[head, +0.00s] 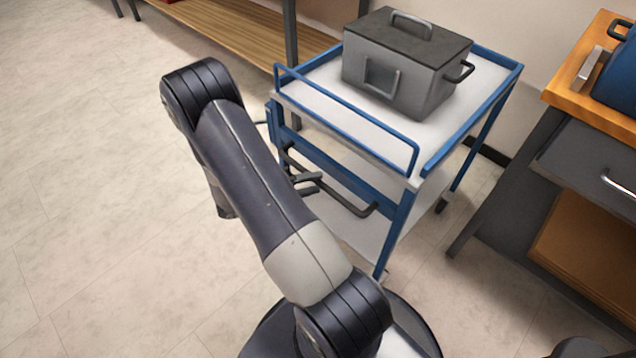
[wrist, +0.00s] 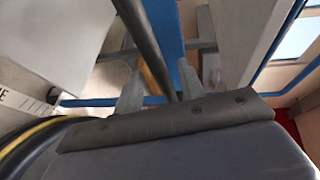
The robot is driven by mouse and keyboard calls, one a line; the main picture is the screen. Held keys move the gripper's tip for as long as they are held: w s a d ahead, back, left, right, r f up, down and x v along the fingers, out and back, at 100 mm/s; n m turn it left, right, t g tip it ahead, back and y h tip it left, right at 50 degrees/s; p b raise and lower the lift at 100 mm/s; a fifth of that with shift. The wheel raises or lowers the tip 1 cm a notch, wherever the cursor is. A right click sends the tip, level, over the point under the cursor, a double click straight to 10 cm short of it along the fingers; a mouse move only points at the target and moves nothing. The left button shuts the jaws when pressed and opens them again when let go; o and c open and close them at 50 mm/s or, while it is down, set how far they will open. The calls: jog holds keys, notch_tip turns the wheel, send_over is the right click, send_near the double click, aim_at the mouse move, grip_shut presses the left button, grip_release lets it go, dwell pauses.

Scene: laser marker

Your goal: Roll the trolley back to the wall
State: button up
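The trolley (head: 385,133) has a blue frame and white shelves and stands in front of the wall (head: 505,100), angled in the head view. A dark handle bar (head: 345,203) runs along its near side. My gripper (head: 307,184) is at this handle, left of its middle. In the wrist view, the handle bar (wrist: 142,38) passes between the two fingers of my gripper (wrist: 160,88). The fingers stand apart, with a visible gap between the left finger and the bar. The bar lies closer to the right finger; whether it touches cannot be told.
A grey lidded box (head: 400,75) with handles sits on the trolley's top shelf. A workbench with an orange-brown top (head: 585,100) and a grey drawer stands to the right. A wooden shelf (head: 235,30) stands at the back left. The floor (head: 90,180) on the left is clear.

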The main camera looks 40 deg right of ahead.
jog(key=shift+x, duration=1.1)
jog(key=shift+c, duration=0.6)
grip_shut()
